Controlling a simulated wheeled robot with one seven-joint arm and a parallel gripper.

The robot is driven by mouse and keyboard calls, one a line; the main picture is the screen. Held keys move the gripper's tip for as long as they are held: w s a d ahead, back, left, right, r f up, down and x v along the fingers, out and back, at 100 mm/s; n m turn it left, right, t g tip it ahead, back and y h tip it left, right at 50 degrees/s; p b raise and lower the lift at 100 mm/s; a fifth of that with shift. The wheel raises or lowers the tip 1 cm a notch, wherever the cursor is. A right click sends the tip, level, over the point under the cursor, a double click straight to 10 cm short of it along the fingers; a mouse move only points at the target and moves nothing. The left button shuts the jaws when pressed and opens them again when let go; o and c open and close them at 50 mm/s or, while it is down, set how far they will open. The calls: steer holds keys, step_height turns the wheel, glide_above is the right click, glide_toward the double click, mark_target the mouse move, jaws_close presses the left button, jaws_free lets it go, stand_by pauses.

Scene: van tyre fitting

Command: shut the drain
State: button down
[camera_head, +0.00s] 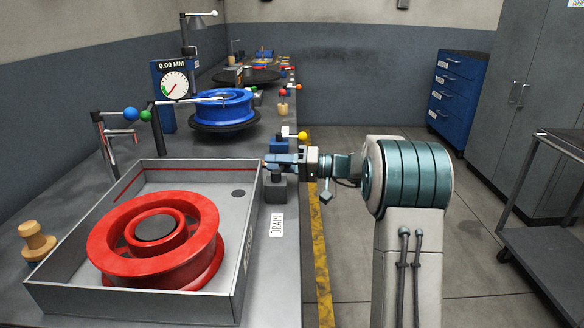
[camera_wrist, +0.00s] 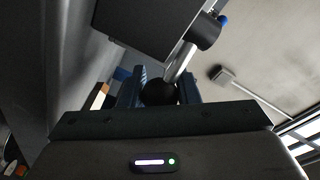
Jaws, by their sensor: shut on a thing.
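The grey drain block (camera_head: 275,190) stands on the bench beside the tank's right wall, behind a white label reading DRAIN (camera_head: 277,224). My gripper (camera_head: 274,161) is just above that block, reaching in from the right. In the wrist view my gripper (camera_wrist: 160,92) is shut on a dark round knob (camera_wrist: 158,94) at the end of a metal rod (camera_wrist: 180,62). The rod runs up to a dark cylindrical hub (camera_wrist: 205,30). In the head view my fingers hide the knob and most of the lever.
The open grey tank (camera_head: 60,300) holds a red wheel rim (camera_head: 150,265). Behind are a blue rim (camera_head: 222,106), a dial gauge (camera_head: 174,84) reading 0.00 MM and a lever with a yellow ball (camera_head: 302,135). A wooden peg (camera_head: 37,240) stands left. Floor right of the bench is open.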

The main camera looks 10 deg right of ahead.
steer(key=shift+a+n+g, duration=0.15)
steer(key=shift+n+g, duration=0.15)
steer(key=shift+g, duration=0.2)
steer(key=c, duration=1.1)
jaws_free()
steer(key=p+v, duration=0.1)
steer(key=v, duration=1.2)
steer(key=shift+d+p, duration=0.3)
steer(key=shift+d, duration=0.05)
